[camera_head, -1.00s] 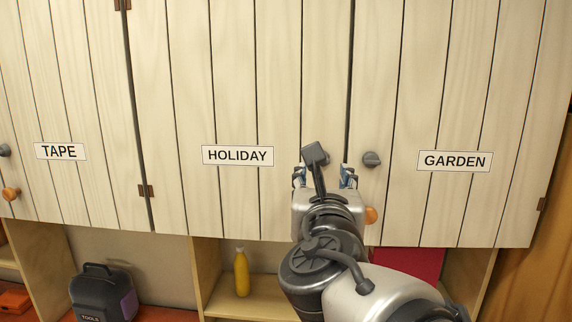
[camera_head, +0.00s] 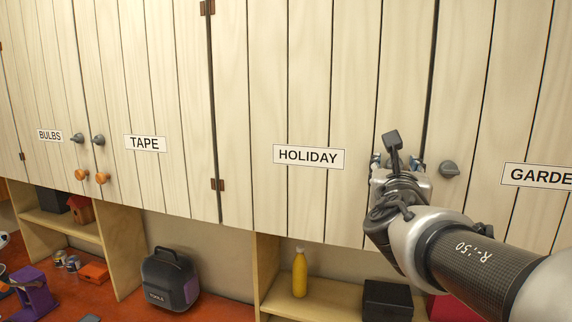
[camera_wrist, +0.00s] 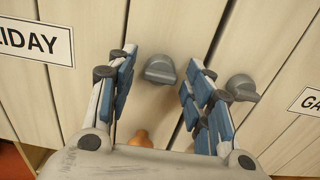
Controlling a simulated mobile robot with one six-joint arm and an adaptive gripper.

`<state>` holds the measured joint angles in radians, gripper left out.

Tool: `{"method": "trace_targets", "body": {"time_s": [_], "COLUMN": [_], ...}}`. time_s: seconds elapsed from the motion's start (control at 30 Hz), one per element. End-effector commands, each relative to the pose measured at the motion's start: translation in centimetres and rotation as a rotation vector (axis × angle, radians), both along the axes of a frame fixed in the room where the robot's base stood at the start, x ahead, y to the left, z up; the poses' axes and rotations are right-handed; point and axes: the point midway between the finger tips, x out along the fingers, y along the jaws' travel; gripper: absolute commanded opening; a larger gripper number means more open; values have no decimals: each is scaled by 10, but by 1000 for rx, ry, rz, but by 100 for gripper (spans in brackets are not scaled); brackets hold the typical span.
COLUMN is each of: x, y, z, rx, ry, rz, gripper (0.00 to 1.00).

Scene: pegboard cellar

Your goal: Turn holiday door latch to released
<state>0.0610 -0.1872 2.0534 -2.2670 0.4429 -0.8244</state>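The HOLIDAY door (camera_head: 308,200) is a pale plank cupboard door and looks closed. Its dark grey latch knob (camera_wrist: 160,70) shows in the wrist view near the door's right edge. The knob is mostly hidden behind my gripper in the head view. My gripper (camera_head: 396,163) is in front of the door's right edge. Its blue-padded fingers are spread on both sides of the knob in the wrist view (camera_wrist: 163,85), with visible gaps, so it is open and holds nothing. An orange knob (camera_wrist: 140,138) sits below the latch, partly hidden by the gripper body.
The GARDEN door's grey latch (camera_head: 449,169) is close to the right; in the wrist view (camera_wrist: 242,88) it lies just beyond the right finger. The TAPE door (camera_head: 165,110) is to the left. Below, a shelf holds a yellow bottle (camera_head: 300,272) and a black box (camera_head: 387,300).

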Motion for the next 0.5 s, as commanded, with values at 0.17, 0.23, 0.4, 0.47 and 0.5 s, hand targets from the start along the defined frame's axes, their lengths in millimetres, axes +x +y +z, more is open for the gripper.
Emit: {"method": "trace_targets", "body": {"time_s": [0.17, 0.23, 0.4, 0.47, 0.5], "x": [0, 0, 0, 0, 0], "y": [0, 0, 0, 0, 0], "z": [0, 0, 0, 0, 0], "rx": [0, 0, 0, 0, 0], "ry": [0, 0, 0, 0, 0], "rz": [0, 0, 0, 0, 0], "gripper": [33, 28, 17, 13, 10]}}
